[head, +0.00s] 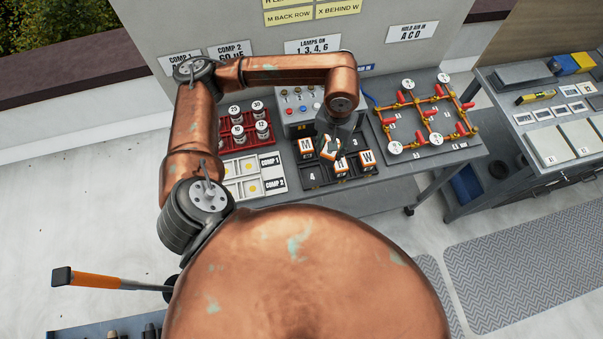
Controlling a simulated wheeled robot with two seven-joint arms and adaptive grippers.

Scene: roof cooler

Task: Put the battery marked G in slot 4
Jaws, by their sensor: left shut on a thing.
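My left gripper (333,135) reaches down over the dark battery tray (310,184) and is shut on an orange and white battery (329,152). I cannot read the mark on that battery. It looks tilted. A battery marked M (306,146) stands in the back left of the tray. A battery whose mark I cannot read surely (341,164) and a battery marked W (367,157) stand in front and to the right. Slot 4 (312,177), at the tray's front left, shows dark and empty. My right gripper is not in view.
A grey control box (300,117) with buttons stands behind the tray. Red racks of numbered cylinders (243,130) and a white tray (242,180) are on the left. Copper pipes with gauges (430,113) are on the right. Yellow signs (312,15) hang behind.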

